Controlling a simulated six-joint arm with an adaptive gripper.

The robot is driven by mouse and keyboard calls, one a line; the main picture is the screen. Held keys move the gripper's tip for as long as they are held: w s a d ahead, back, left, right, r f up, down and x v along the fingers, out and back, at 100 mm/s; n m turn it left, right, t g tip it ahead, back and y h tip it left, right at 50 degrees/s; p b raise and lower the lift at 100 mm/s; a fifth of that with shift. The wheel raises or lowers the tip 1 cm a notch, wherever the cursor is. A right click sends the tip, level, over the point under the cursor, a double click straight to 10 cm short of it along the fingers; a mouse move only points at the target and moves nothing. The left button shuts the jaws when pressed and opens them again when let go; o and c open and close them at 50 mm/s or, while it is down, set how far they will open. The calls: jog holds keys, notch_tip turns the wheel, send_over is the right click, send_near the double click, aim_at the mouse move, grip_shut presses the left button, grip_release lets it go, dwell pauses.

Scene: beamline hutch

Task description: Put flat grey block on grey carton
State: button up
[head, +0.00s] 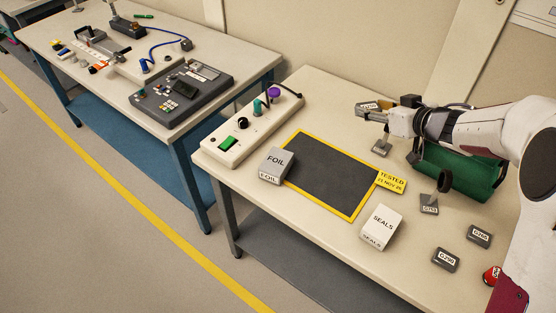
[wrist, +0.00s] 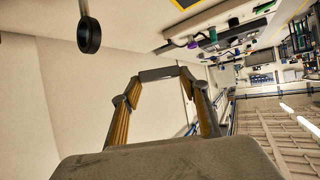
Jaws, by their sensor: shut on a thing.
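My gripper (head: 372,111) is at the back right of the near table in the head view, reaching left above the tabletop. It is shut on a flat grey block (head: 367,105) with a pale label. In the wrist view the block (wrist: 158,74) shows as a thin grey bar between the fingertips. The grey carton (head: 272,168), marked FOIL, stands on the near table at the left edge of the dark mat. The gripper and block are apart from it, to its right and further back. Two more flat grey blocks, G265 (head: 479,236) and G299 (head: 445,259), lie at the front right.
A white SEALS carton (head: 381,227) stands right of the yellow-edged dark mat (head: 328,172). A green bin (head: 450,174) is under my arm. A stand with a dark ring (head: 445,181) and a small grey-based stand (head: 381,148) are nearby. A control box (head: 250,127) lies behind the carton.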

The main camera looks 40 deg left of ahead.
jog(key=s+a+n+g+y, duration=0.1)
jog(key=s+a+n+g, duration=0.3)
jog(key=s+a, duration=1.35)
send_over(281, 165)
notch_tip(281, 165, down, 4)
jog(key=shift+f, duration=0.5)
jog(key=shift+f, duration=0.1)
jog(key=shift+f, duration=3.05)
jog(key=shift+f, duration=1.85)
jog(key=shift+f, duration=0.1)
jog(key=o, duration=1.2)
jog(key=shift+c, duration=0.2)
